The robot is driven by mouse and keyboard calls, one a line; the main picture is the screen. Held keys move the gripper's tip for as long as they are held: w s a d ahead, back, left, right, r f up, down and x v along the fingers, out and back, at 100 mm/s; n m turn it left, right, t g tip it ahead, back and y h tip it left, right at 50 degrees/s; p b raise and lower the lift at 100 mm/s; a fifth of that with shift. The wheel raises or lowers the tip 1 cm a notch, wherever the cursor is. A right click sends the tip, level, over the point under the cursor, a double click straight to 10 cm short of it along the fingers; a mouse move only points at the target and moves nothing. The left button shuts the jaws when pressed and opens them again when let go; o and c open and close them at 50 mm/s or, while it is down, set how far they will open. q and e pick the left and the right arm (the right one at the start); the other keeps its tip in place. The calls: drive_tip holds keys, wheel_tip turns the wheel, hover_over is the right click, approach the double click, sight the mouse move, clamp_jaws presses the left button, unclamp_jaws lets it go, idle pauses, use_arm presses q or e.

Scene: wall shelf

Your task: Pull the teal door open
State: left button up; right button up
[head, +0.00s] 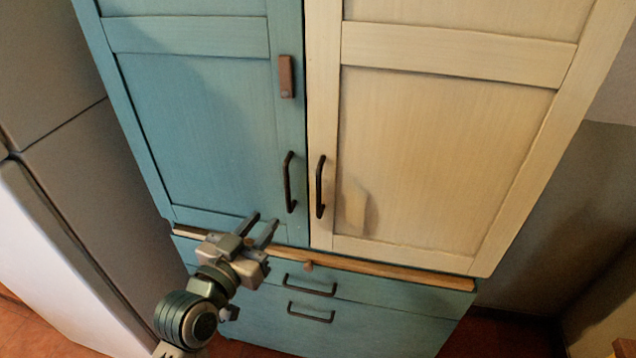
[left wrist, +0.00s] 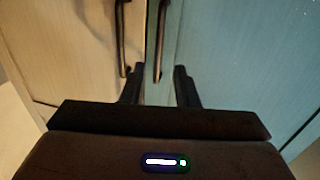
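The teal door (head: 195,130) is the left door of the upper cabinet and is closed, level with the cream door. Its dark vertical handle (head: 289,182) is near its lower right edge. My left gripper (head: 262,228) is open and empty, below and left of that handle and apart from it. In the left wrist view the teal door (left wrist: 245,60) is on the right, with its handle (left wrist: 161,45) ahead of my two open fingers (left wrist: 160,86). My right gripper is not in view.
The cream door (head: 440,150) with its own dark handle (head: 320,187) is right beside the teal one. A wooden ledge (head: 400,273) and teal drawers with handles (head: 310,285) are below. A brown block (head: 286,77) is on the teal door. A pale appliance (head: 50,270) stands at left.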

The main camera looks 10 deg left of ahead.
sight(286, 190)
use_arm(q)
drive_tip(key=p+x, duration=0.1)
drive_tip(key=x, duration=0.2)
drive_tip(key=r+p+x, duration=0.1)
drive_tip(key=x, duration=0.2)
drive_tip(key=p+x, duration=0.1)
drive_tip(key=x, duration=0.2)
drive_tip(key=shift+d+r, duration=0.1)
drive_tip(key=shift+r, duration=0.1)
drive_tip(key=shift+p+x, duration=0.3)
drive_tip(key=shift+x, duration=0.5)
drive_tip(key=shift+f, duration=0.15)
clamp_jaws()
